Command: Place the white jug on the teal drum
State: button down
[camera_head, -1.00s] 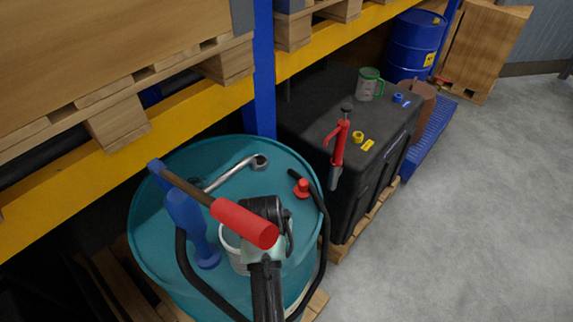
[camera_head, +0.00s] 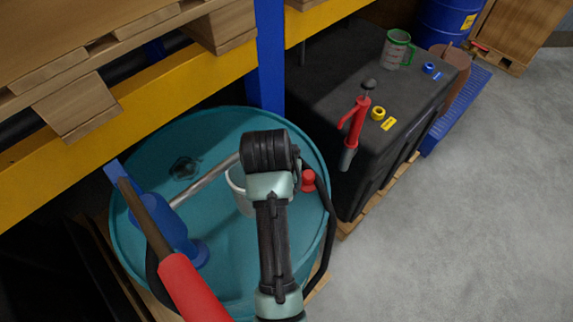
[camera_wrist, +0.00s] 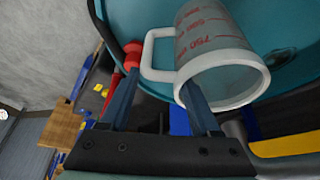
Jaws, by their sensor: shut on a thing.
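The white jug (camera_wrist: 222,62), a clear measuring cup with red marks and a white rim and handle, fills the upper middle of the wrist view. In the head view the jug (camera_head: 239,188) shows partly behind my arm, over the top of the teal drum (camera_head: 222,122). My gripper's fingers are hidden there. I cannot tell whether the jug's base touches the drum.
On the drum stand a blue pump (camera_head: 172,228) with a red-gripped lever (camera_head: 190,288), a silver bar (camera_head: 208,180) and a red fitting (camera_head: 308,180). Right of it, a black tank (camera_head: 318,85) carries a red pump (camera_head: 356,125) and a green-handled cup (camera_head: 397,50). Grey floor is clear.

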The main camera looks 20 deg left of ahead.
jog(key=shift+w+f, duration=0.25)
jog(key=shift+f, duration=0.3)
jog(key=shift+s+r, duration=0.35)
jog(key=shift+s, duration=0.55)
jog(key=shift+c, duration=0.5)
grip_release()
jog(key=shift+w+f, duration=0.3)
jog(key=shift+w, duration=0.15)
jog(key=p+v, duration=0.2)
jog(key=v, duration=1.1)
jog(key=shift+w+f, duration=0.1)
jog(key=shift+w, duration=0.05)
